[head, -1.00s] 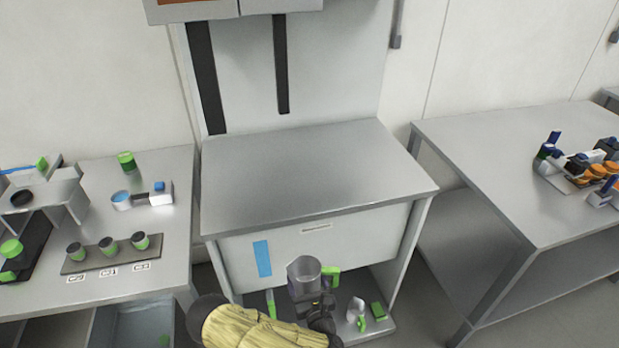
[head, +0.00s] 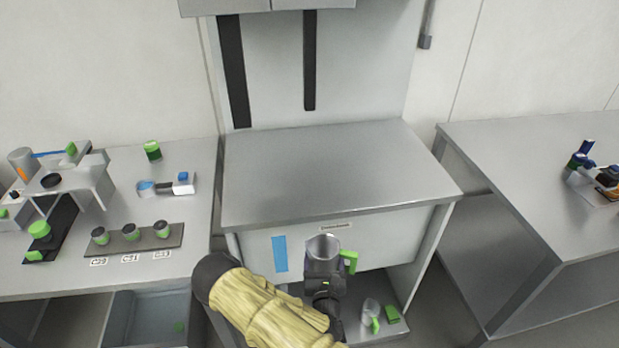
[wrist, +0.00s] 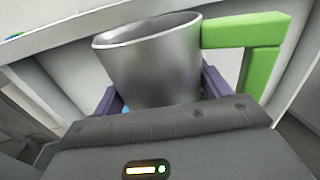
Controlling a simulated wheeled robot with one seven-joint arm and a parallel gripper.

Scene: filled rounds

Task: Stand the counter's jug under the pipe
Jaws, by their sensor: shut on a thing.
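A grey metal jug (head: 322,247) with a green handle is upright in my gripper (head: 323,278), in front of the middle counter's front panel. In the wrist view the jug (wrist: 150,60) fills the upper middle, its handle to the right. The purple fingers of my gripper (wrist: 160,98) are shut on its body. The inside of the jug is too small to read. On the left table stands a grey stand (head: 85,178) with a dark round opening in its top and a blue bar behind. I cannot tell which part is the pipe.
The middle counter top (head: 330,175) is bare. On its lower shelf are a small clear vessel (head: 369,305) with a green handle and a green block (head: 392,314).

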